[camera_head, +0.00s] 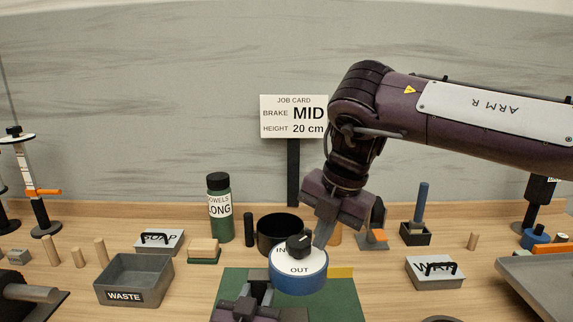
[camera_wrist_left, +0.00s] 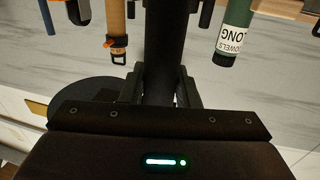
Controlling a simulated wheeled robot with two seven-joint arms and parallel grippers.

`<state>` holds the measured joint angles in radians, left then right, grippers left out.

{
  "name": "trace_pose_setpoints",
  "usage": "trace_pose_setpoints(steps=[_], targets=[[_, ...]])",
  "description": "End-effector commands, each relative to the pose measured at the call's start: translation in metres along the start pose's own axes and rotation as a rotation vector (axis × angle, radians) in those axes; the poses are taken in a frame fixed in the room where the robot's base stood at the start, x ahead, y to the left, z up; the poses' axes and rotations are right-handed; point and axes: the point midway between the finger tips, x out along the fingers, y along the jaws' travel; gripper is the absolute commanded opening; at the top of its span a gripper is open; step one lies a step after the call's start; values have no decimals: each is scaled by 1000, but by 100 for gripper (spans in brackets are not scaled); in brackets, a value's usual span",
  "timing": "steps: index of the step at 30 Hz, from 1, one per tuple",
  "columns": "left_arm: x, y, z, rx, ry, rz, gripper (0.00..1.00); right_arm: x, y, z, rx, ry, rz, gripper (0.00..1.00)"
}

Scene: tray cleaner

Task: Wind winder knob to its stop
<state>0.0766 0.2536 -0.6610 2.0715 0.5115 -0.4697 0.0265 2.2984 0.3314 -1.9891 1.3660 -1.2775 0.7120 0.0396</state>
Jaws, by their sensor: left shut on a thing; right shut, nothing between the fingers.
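The winder (camera_head: 299,283) is a blue drum with a white top marked IN and OUT. It stands over the green mat (camera_head: 345,296). Its black knob (camera_head: 299,244) has a white pointer line. My right gripper (camera_head: 320,240) points down, shut and empty, with its tip close at the knob's right side; I cannot tell whether they touch. My left gripper (camera_head: 262,288) is low, just left of and in front of the drum. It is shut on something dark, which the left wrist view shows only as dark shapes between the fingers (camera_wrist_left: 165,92).
A grey waste bin (camera_head: 135,279) stands at left. A lidded box (camera_head: 435,272) and a grey tray (camera_head: 540,285) are at right.

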Motion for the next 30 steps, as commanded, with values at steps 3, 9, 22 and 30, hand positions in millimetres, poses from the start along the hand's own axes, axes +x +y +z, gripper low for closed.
trace_pose_setpoints(steps=[3,9,22,30], targets=[[0,1,-1,0,2,2,0,-1,-2,0,-2,4,1,0],[0,0,-1,0,2,1,0,-4,-6,2,-2,2,1,0],[0,0,-1,-1,3,0,0,-51,6,3,-1,-1,1,0],[0,0,-1,-1,3,0,0,-60,8,2,-1,1,0,0]])
